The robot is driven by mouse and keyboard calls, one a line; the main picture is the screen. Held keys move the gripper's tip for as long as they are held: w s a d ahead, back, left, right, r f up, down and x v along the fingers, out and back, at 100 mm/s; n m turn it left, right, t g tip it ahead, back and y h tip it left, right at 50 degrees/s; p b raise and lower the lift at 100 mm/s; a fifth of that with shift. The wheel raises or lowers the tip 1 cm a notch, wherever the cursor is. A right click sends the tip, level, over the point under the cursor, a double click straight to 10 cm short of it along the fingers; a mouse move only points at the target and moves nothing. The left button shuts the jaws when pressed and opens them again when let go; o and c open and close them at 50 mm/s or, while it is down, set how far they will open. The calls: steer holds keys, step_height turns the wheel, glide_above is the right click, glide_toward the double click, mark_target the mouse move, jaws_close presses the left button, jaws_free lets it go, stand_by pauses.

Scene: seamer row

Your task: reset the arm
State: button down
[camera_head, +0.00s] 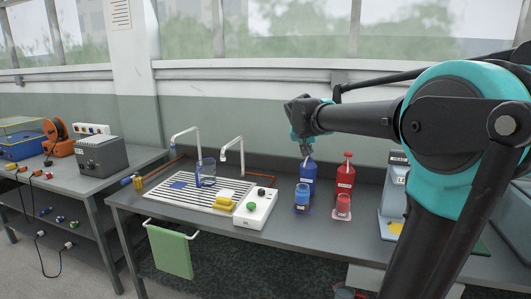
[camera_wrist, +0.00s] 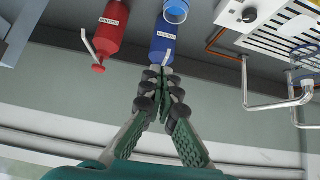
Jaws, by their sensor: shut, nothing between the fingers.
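My arm reaches in from the right in the head view. My gripper (camera_head: 306,151) points down and is close to the top of the blue bottle (camera_head: 308,172). In the wrist view my gripper (camera_wrist: 164,88) has its fingers together with nothing between them. The blue bottle (camera_wrist: 163,42) shows just beyond the fingertips; I cannot tell whether they touch it. The red bottle (camera_head: 345,175) stands to its right in the head view and also shows in the wrist view (camera_wrist: 112,30).
A blue cup (camera_head: 302,196) and a red cup (camera_head: 343,204) stand in front of the bottles. The window wall stands behind.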

steer(key=s+d+f+n+g+y, duration=0.1)
steer(key=s+d+f+g, duration=0.1)
steer(key=s+f, duration=1.2)
steer(key=s+d+f+n+g+y, duration=0.1)
steer(key=s+d+f+n+g, duration=0.1)
steer(key=s+f, duration=1.3)
steer(key=s, duration=0.3)
steer(key=shift+f+y, duration=0.25)
steer(key=shift+y, duration=0.05)
